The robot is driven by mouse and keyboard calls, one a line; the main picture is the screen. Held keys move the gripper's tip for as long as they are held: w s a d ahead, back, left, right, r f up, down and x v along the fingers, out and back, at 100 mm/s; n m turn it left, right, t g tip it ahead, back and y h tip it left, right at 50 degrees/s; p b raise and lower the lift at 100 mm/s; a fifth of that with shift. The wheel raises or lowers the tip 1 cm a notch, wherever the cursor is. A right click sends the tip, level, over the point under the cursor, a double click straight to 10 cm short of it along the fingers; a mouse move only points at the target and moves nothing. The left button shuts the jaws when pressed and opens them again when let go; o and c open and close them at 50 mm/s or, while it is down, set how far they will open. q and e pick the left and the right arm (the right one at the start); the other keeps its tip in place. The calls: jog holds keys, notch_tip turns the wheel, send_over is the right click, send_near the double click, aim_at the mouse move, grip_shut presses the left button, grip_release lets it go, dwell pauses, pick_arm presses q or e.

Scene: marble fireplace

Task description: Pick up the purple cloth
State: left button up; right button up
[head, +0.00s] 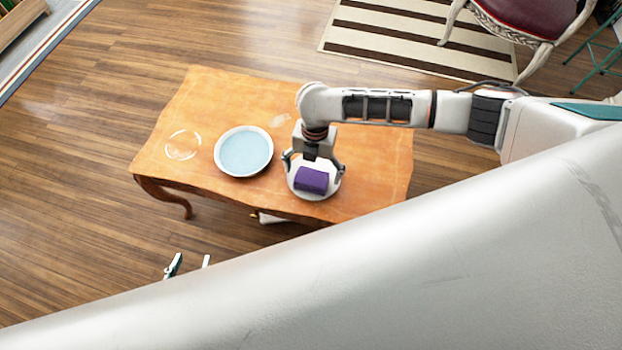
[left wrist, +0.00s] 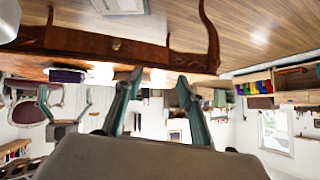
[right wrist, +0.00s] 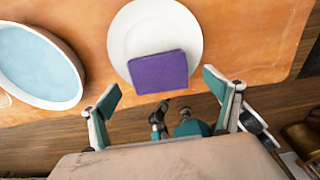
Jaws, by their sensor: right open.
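The purple cloth (head: 311,181), a folded block, lies on a white plate (head: 298,191) near the table's front edge. It also shows in the right wrist view (right wrist: 158,72), on the near part of the plate (right wrist: 128,40). My right gripper (head: 313,168) is open above the plate, its fingers on either side of the cloth in the head view. In the right wrist view the fingertips (right wrist: 161,80) are spread and nothing is between them. My left gripper (head: 192,258) is open and empty in front of the table, mostly hidden by my arm.
A white bowl with a pale blue inside (head: 243,151) stands left of the plate. A clear glass dish (head: 183,145) lies further left. The wooden table (head: 375,165) is bare at the right. A chair (head: 530,18) and striped rug (head: 400,50) are behind.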

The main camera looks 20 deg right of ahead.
aim_at(312, 178)
jog(key=f, duration=0.1)
jog(key=f+b, duration=0.1)
jog(key=f, duration=0.1)
jog(key=shift+s+a+f, duration=0.15)
jog(key=shift+s, duration=0.05)
jog(key=shift+f, duration=0.3)
jog(key=shift+w+r, duration=0.1)
jog(key=c, duration=1.1)
pick_arm(q)
jog(key=shift+w+a+f, duration=0.2)
jog(key=shift+w+f, duration=0.05)
jog(key=shift+w, duration=0.1)
pick_arm(e)
jog(key=shift+c, duration=0.2)
jog(key=r+p, duration=0.3)
jog(key=r, duration=0.6)
jog(key=shift+w+r, duration=0.15)
jog(key=shift+w, duration=0.05)
pick_arm(q)
jog(key=r+p, duration=0.1)
jog(key=r, duration=0.1)
jog(key=d+r+p, duration=0.1)
jog(key=r+p, duration=0.1)
jog(key=shift+s+d+r, duration=0.15)
jog(key=shift+d+r, duration=0.05)
jog(key=shift+r, duration=0.1)
pick_arm(e)
notch_tip(312, 178, up, 11)
jog(key=shift+s, duration=0.2)
